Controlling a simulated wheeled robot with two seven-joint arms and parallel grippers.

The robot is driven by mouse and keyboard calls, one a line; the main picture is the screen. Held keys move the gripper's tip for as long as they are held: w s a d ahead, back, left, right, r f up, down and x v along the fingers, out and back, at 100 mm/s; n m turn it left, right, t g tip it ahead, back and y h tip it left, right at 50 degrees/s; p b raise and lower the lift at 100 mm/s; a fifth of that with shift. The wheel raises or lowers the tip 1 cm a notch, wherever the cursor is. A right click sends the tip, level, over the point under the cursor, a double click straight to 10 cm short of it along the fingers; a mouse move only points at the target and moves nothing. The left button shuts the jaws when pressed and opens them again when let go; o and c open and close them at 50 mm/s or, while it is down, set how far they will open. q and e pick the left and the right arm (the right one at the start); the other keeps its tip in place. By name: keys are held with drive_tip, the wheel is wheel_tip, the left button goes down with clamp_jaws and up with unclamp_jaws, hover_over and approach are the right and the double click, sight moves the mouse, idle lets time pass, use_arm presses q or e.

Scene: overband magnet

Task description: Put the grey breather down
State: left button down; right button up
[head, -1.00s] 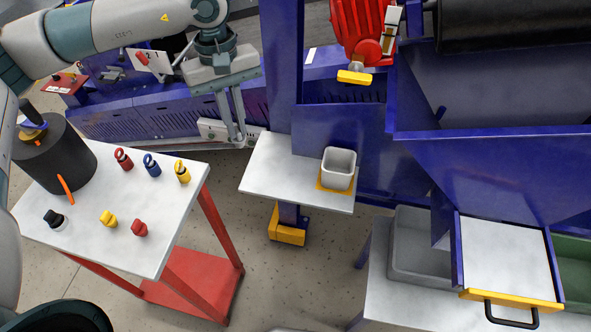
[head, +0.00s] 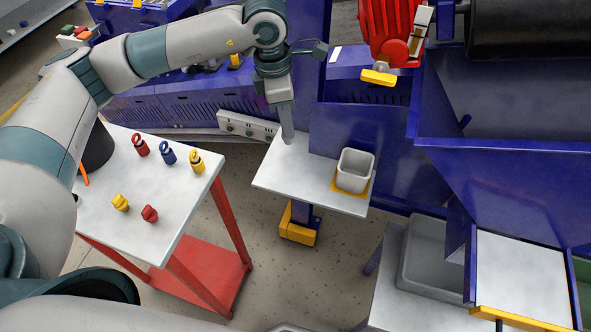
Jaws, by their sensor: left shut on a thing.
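My left gripper (head: 288,134) points down, its fingertips at the back left edge of the small white shelf (head: 290,178). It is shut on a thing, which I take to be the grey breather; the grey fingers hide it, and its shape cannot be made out. I cannot tell whether the fingertips touch the shelf. A grey-white square bin (head: 355,170) stands on a yellow patch at the shelf's right end. My right gripper is not in view.
A white-topped red trolley (head: 160,222) at left holds red, blue and yellow lock-like pieces (head: 168,157) and yellow and red knobs (head: 149,213). Blue machine walls stand behind and right. A yellow-handled piece (head: 379,78) hangs above the bin. The shelf's left half is bare.

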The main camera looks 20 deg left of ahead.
sight(294, 171)
use_arm(q)
drive_tip(key=n, duration=0.2)
drive_tip(key=f+n, duration=0.1)
drive_tip(key=n, duration=0.1)
drive_tip(key=w+f+n, duration=0.1)
drive_tip(key=n, duration=0.1)
drive_tip(key=shift+d+t, duration=0.25)
drive_tip(key=shift+t, duration=0.05)
drive_tip(key=shift+w+d+f+n+y+b, duration=0.1)
drive_tip(key=shift+w+f+n+y+b, duration=0.15)
drive_tip(key=shift+n, duration=0.9)
drive_tip(key=shift+w+a+f+n+y+b, duration=0.15)
drive_tip(key=shift+f+n, duration=0.2)
drive_tip(key=shift+n, duration=0.75)
drive_tip(key=shift+w+d+f+n+y+b, duration=0.1)
drive_tip(key=shift+w+d+f+n+y, duration=0.15)
drive_tip(key=shift+n, duration=0.9)
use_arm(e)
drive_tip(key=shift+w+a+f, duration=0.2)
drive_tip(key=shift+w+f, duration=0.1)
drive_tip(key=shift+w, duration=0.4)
use_arm(q)
drive_tip(key=shift+s+a+f, duration=0.1)
drive_tip(key=shift+f, duration=0.05)
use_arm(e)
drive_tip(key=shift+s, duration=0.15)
